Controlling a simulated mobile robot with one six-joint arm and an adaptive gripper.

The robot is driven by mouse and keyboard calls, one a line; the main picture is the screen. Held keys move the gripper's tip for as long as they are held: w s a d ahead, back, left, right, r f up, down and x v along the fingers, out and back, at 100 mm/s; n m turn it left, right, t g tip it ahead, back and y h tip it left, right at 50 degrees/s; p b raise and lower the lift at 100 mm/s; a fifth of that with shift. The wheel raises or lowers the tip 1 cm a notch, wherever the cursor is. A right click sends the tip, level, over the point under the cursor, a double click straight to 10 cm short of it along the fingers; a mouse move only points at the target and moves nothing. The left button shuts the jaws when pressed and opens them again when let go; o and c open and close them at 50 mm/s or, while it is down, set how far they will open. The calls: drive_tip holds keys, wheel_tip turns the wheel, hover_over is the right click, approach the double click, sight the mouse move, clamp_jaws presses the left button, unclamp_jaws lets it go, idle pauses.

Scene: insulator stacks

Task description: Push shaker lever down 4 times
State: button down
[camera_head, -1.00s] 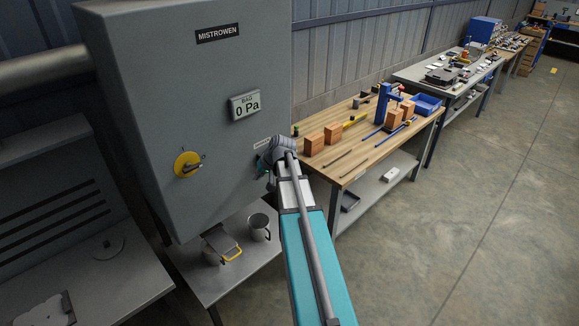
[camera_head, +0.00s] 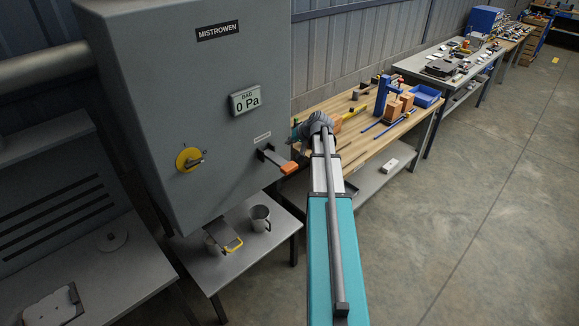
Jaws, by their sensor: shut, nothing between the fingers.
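The shaker lever (camera_head: 279,164) juts from the lower right of the grey cabinet's front and ends in an orange grip. It stands clear of my arm, with a small label above its base. My gripper (camera_head: 295,131) is just above and to the right of the lever, mostly hidden behind my grey wrist. It is shut and empty, and looks apart from the lever.
The grey cabinet (camera_head: 222,125) has a yellow knob (camera_head: 189,160) and a display (camera_head: 245,101) reading 0 Pa. A wooden workbench (camera_head: 355,142) with blocks and tools lies behind my arm. The floor at right is open.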

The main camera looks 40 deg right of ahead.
drive_tip(key=shift+f, duration=0.15)
drive_tip(key=b, duration=0.9)
approach(282, 163)
drive_tip(key=x, duration=0.4)
drive_tip(key=shift+f, duration=0.15)
